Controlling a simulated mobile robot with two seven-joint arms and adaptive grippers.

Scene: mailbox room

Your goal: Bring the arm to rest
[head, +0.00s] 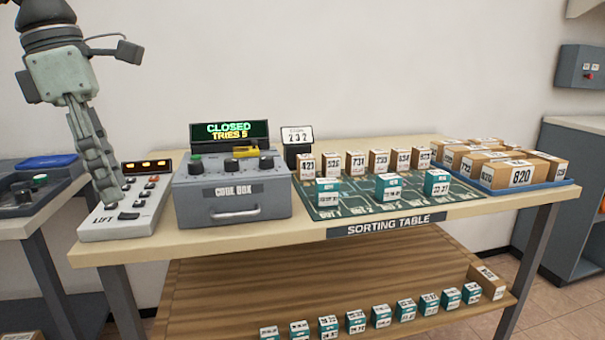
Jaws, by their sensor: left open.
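My left gripper (108,188) comes down from the upper left, its fingers pointing down over the left part of the white lift control panel (130,219). It is open and nothing shows between its fingers. I cannot tell whether the fingertips touch the panel. The panel has several dark buttons and an orange-lit display at its back. My right gripper is not in view.
A grey code box (232,205) stands right of the panel, its display (229,131) reading "CLOSED TRIES 5". The sorting table (290,237) also carries a green mat (345,205) with small boxes and a blue tray (520,190) of cartons. Several boxes line its lower shelf (220,290).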

